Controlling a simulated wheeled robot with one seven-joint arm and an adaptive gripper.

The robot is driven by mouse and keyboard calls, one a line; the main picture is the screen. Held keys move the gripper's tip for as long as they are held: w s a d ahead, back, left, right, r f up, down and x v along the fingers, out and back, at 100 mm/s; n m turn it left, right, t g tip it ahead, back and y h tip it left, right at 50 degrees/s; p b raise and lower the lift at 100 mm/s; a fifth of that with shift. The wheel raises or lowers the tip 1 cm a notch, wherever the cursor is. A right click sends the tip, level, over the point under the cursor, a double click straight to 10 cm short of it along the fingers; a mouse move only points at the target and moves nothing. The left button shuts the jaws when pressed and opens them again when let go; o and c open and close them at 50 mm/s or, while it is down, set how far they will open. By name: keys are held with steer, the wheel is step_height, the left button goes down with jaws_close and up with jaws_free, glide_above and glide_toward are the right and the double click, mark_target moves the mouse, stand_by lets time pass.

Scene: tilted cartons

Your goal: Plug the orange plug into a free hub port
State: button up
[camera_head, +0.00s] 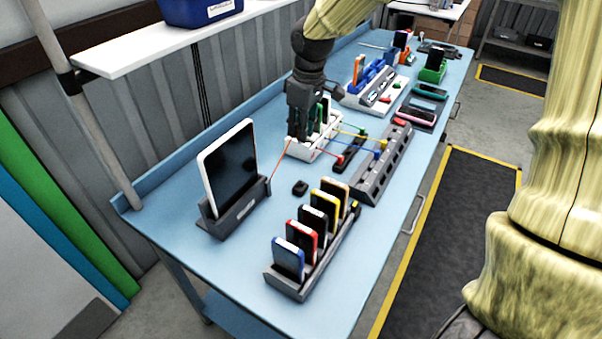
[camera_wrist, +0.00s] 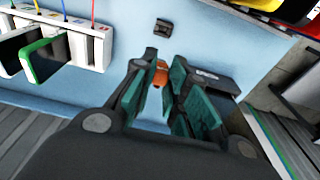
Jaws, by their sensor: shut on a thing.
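My gripper (camera_head: 300,128) is in front of the white charging dock in the head view. In the wrist view its teal fingers (camera_wrist: 168,92) are closed on the small orange plug (camera_wrist: 158,74), which is partly hidden between them. A thin orange cable (camera_head: 281,161) runs from the gripper toward the tablet stand. The long grey hub (camera_head: 368,188) lies to the right, clear of the gripper. A yellow plug (camera_head: 382,144) and a blue plug (camera_head: 379,154) sit at it. A red plug (camera_head: 340,159) is at a short dark strip (camera_head: 350,152). Which ports are free is too small to tell.
A tablet (camera_head: 229,165) stands in a dark stand (camera_head: 238,212) at left. A rack of phones (camera_head: 297,290) is in front. The white dock (camera_head: 325,147) holds phones, with cables crossing toward the hub. A small black block (camera_head: 300,187) lies on the blue table (camera_head: 180,235).

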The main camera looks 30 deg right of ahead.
step_height(320, 180, down, 16)
steer(key=p, duration=0.4)
steer(key=shift+f, duration=0.25)
steer(key=shift+f, duration=0.2)
stand_by(0.4)
steer(key=o, duration=0.8)
steer(key=shift+f+b, duration=0.15)
steer(key=shift+b, duration=0.35)
steer(key=r, duration=0.1)
steer(key=r+b, duration=0.1)
steer(key=r, duration=0.1)
steer(key=r+b, duration=0.1)
steer(key=r, duration=0.1)
steer(key=shift+s+d, duration=0.25)
steer(key=shift+s+d+r+b, duration=0.15)
steer(key=shift+s+r+b, duration=0.1)
steer(key=shift+r, duration=1.3)
steer(key=shift+s+d+r+b, duration=0.1)
steer(key=shift+r+b, duration=0.15)
steer(key=shift+r, duration=1.25)
